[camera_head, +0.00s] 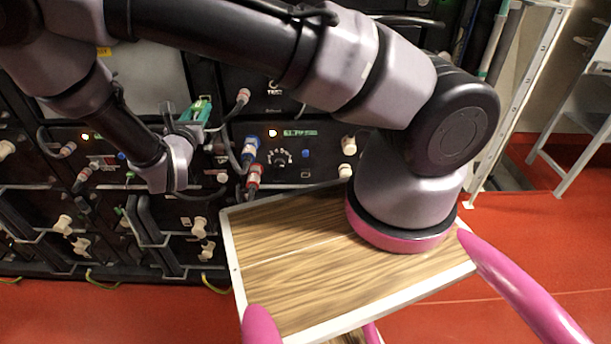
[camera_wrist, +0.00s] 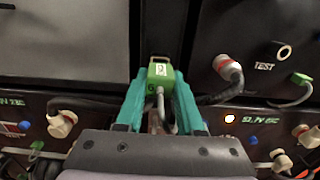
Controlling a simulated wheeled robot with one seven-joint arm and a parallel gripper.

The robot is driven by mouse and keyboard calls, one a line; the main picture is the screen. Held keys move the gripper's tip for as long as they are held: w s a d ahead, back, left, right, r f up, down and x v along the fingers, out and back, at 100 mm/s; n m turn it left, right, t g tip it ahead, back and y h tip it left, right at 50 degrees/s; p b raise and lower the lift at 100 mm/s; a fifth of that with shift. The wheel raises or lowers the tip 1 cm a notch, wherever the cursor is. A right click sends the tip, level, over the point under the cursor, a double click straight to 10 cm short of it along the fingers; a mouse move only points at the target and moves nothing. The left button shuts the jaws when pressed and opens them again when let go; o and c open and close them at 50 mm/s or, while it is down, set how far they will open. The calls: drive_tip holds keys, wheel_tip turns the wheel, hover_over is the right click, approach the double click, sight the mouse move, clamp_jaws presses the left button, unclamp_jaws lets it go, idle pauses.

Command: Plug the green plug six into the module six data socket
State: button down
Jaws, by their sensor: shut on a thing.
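The green plug (camera_wrist: 158,76) has a white label and a grey cable running from its near end; the figure on the label is too small to read surely. My gripper (camera_wrist: 160,88) is shut on it, with a teal finger on each side. In the head view my gripper (camera_head: 197,111) is at the rack front, left of the centre, and the plug is largely hidden by the fingers. In the wrist view the plug's far end points at a dark vertical strip between modules. I cannot make out the data socket or tell whether the plug touches it.
A white connector (camera_wrist: 229,68) with a dark cable sits right of the plug. Another green plug (camera_wrist: 301,79) is on the right. Blue (camera_head: 249,148) and red (camera_head: 254,175) connectors with cables stand near my wrist. A wooden-topped surface (camera_head: 285,265) lies in front of the rack.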

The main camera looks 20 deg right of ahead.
drive_tip(key=shift+v, duration=2.45)
